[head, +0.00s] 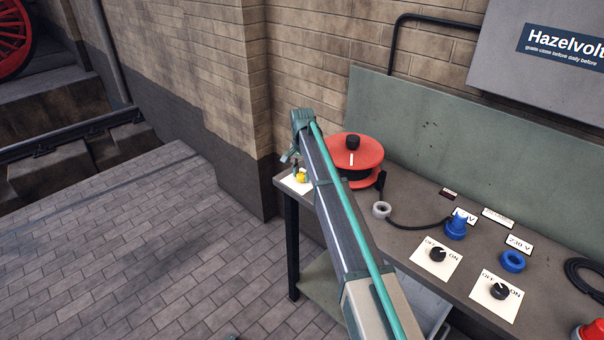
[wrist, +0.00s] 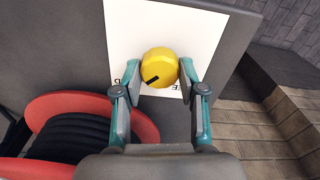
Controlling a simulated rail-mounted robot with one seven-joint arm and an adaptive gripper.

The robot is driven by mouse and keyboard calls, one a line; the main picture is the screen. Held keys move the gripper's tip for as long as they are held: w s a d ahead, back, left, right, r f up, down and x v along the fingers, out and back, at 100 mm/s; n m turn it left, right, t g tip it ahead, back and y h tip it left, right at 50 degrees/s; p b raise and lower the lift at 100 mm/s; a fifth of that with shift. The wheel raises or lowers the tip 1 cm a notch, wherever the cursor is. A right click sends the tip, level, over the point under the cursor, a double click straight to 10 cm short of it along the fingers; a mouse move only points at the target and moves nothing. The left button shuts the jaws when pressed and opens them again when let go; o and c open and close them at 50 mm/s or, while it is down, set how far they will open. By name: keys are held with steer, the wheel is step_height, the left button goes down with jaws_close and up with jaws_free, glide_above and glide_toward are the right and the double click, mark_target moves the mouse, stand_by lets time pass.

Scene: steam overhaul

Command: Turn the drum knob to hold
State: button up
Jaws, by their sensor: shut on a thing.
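The yellow drum knob (wrist: 159,66) sits on a white label plate (wrist: 193,22) in the wrist view. A black pointer mark on the knob points toward its lower left. The plate's lettering is mostly covered by my gripper, and I cannot read the positions. My gripper (wrist: 159,80) is shut on the knob, one finger on each side. In the head view the knob (head: 301,177) is a small yellow spot at the bench's left end, with my gripper (head: 297,163) over it.
A red cable drum (head: 362,150) stands right beside the knob. Further right on the bench (head: 405,238) are two black OFF/ON knobs (head: 438,254), blue sockets (head: 513,261) and a cable. A brick wall (head: 320,60) rises behind. The paved floor on the left is clear.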

mark_target(302, 174)
steer(key=o, duration=1.1)
steer(key=shift+o, duration=0.2)
steer(key=shift+r, duration=0.15)
step_height(302, 174, up, 12)
